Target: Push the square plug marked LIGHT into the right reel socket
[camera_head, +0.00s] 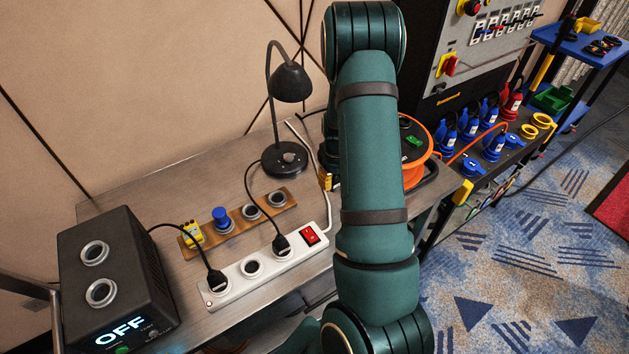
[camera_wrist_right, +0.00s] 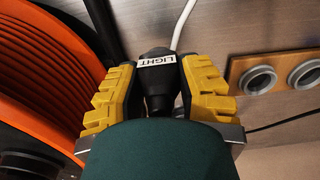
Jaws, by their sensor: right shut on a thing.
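My right gripper (camera_wrist_right: 159,70) is shut on a black plug (camera_wrist_right: 158,82) with a white label reading LIGHT, between its yellow fingers in the right wrist view. In the head view only a bit of yellow finger (camera_head: 325,181) shows beside my green forearm, and the plug is hidden. The orange cable reel (camera_head: 415,152) stands on the bench behind and right of the forearm. Its orange cable drum (camera_wrist_right: 50,65) fills the left of the wrist view, close beside the gripper. The forearm hides part of the reel face, and I cannot make out its right socket. My left gripper is not in view.
A black desk lamp (camera_head: 285,160) stands left of the forearm. A white power strip (camera_head: 233,290) with two plugs and a wooden socket strip (camera_head: 235,228) lie in front. A black box (camera_head: 115,270) reading OFF is at left. Blue connectors (camera_head: 468,122) stand at right.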

